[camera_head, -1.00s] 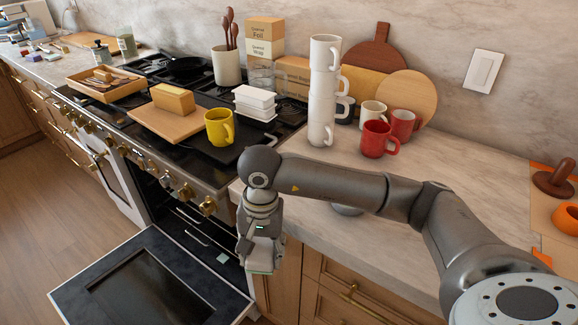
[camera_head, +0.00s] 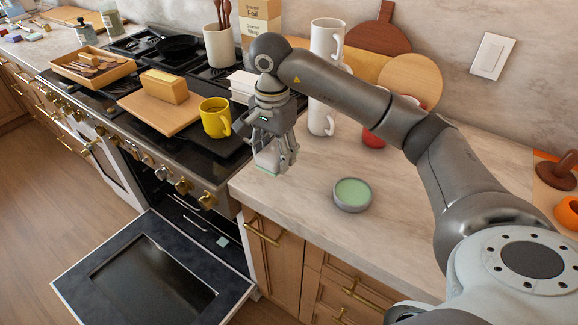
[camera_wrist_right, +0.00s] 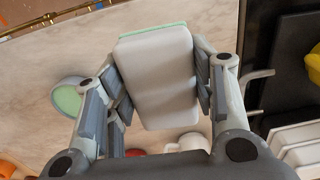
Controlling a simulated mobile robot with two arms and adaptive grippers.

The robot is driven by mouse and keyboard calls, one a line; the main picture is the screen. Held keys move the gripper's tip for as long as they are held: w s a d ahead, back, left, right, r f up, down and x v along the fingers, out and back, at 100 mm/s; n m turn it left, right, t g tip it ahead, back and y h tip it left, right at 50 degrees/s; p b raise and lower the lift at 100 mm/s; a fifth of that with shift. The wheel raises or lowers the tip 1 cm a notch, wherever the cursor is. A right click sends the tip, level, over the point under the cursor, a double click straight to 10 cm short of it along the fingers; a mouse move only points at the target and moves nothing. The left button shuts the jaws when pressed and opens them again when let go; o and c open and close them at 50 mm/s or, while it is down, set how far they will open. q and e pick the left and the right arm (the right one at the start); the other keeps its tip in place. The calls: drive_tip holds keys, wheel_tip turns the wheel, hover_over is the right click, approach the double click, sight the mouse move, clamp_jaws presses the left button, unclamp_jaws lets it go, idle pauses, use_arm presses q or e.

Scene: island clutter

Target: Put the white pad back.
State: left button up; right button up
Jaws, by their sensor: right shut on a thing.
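The white pad (camera_wrist_right: 158,80) is a rounded white block with a thin green layer on one side. My right gripper (camera_wrist_right: 160,85) is shut on it, with a finger on each of its long sides. In the head view the pad (camera_head: 267,161) hangs below my right gripper (camera_head: 273,150), above the counter near its front left corner by the stove. A round grey dish with a pale green inside (camera_head: 352,194) stands on the counter to the right of the gripper. The dish also shows at the left of the wrist view (camera_wrist_right: 68,98). My left gripper is out of view.
The counter (camera_head: 300,210) is clear around the dish. Stacked white mugs (camera_head: 321,118) and a red mug (camera_head: 374,134) stand behind my arm. A yellow mug (camera_head: 215,118) and white containers (camera_head: 242,85) are on the stove. The oven door (camera_head: 150,275) hangs open.

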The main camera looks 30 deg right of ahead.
drive_tip(key=p, duration=0.1)
hover_over(289, 180)
drive_tip(key=f, duration=0.5)
drive_tip(key=shift+a, duration=0.2)
drive_tip(key=f+p, duration=0.1)
drive_tip(key=f, duration=0.2)
drive_tip(key=shift+d+p, duration=0.2)
drive_tip(key=shift+p, duration=0.15)
drive_tip(key=shift+f, duration=0.2)
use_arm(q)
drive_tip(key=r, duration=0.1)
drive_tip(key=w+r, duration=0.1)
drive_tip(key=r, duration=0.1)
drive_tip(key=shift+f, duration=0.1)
use_arm(e)
drive_tip(key=shift+f, duration=0.1)
drive_tip(key=o, duration=0.4)
drive_tip(key=shift+f, duration=0.1)
drive_tip(key=o, duration=0.5)
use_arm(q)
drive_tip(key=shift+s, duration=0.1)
